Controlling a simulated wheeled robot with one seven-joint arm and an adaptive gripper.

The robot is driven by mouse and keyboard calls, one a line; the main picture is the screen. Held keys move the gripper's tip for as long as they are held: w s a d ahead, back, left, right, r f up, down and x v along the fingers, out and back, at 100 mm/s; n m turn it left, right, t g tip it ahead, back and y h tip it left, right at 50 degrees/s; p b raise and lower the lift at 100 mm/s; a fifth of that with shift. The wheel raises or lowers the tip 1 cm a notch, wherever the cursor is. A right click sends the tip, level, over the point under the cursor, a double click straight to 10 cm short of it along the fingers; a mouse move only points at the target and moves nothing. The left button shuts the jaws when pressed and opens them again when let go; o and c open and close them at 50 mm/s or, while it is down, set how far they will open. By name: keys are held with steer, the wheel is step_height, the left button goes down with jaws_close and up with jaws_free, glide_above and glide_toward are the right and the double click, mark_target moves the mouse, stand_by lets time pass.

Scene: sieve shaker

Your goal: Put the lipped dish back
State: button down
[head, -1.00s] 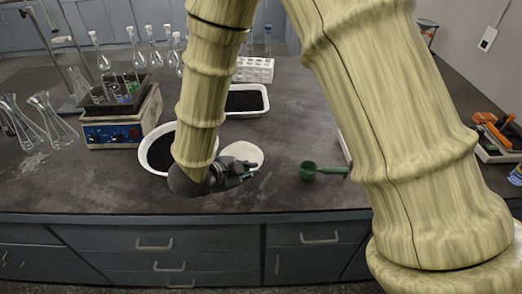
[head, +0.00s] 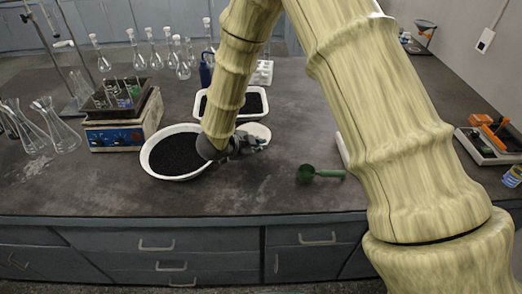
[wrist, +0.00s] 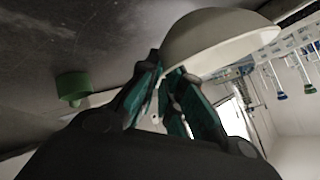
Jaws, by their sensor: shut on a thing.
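The lipped dish (head: 258,130) is a pale, shallow round dish. It shows just beyond my gripper (head: 254,144) in the head view, and its smooth outer side (wrist: 215,38) fills the upper middle of the wrist view. My gripper (wrist: 172,78) has its teal-padded fingers shut on the dish's near edge. In the head view the dish is right of a round white bowl (head: 146,160) of black grains and in front of a white rectangular tray (head: 267,97) of black grains. My arm hides part of both. I cannot tell the dish's exact height above the bench.
A green scoop (head: 308,173) lies on the bench to the right; it also shows in the wrist view (wrist: 72,86). The front bench middle is clear.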

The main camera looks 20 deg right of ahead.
steer(key=shift+f+p, duration=0.35)
steer(key=shift+f, duration=1.1)
steer(key=shift+f, duration=0.1)
steer(key=c, duration=1.6)
jaws_free()
steer(key=b+v, duration=0.2)
steer(key=v, duration=1)
